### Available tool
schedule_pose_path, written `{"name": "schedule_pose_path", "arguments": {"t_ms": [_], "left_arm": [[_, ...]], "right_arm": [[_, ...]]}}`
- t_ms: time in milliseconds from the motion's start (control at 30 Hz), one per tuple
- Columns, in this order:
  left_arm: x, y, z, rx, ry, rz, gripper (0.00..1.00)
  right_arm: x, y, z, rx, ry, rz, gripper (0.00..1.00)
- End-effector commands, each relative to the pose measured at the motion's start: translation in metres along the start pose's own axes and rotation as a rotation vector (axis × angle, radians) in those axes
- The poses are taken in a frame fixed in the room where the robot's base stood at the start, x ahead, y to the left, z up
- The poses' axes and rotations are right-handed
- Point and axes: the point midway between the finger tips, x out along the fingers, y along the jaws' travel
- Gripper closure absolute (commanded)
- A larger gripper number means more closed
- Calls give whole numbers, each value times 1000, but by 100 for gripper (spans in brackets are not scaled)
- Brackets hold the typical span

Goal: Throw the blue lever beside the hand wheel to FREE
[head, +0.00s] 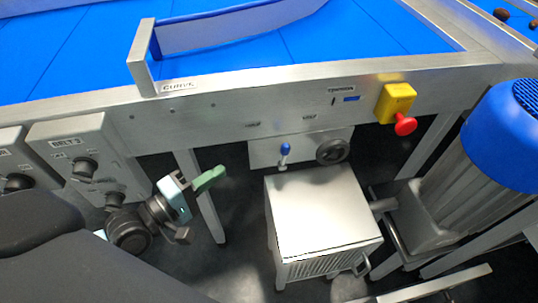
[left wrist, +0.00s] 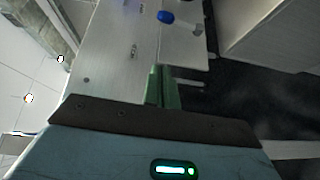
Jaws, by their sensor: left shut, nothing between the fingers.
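In the left wrist view the shut fingers (left wrist: 163,88) show below the blue knob (left wrist: 165,17). The small labels above the plate are too small to read. My right gripper is out of view.
A steel cabinet (head: 322,212) stands below the plate. A red stop button (head: 405,124) on a yellow box is at the right, near a blue-capped motor (head: 505,130). A frame leg (head: 200,190) is behind my left gripper. A BELT 2 switch box (head: 80,150) is left.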

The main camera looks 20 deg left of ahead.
Motion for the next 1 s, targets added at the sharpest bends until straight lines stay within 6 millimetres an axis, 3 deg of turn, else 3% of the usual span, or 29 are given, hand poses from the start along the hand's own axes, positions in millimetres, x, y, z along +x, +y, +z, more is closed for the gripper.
{"name": "schedule_pose_path", "arguments": {"t_ms": [267, 800, 1000], "left_arm": [[17, 0, 0, 3, 2, 1, 100], [100, 0, 0, 3, 2, 1, 100], [118, 0, 18, 2, 1, 0, 100]], "right_arm": [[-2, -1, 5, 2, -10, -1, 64], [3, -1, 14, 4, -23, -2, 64], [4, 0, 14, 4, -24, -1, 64]]}}
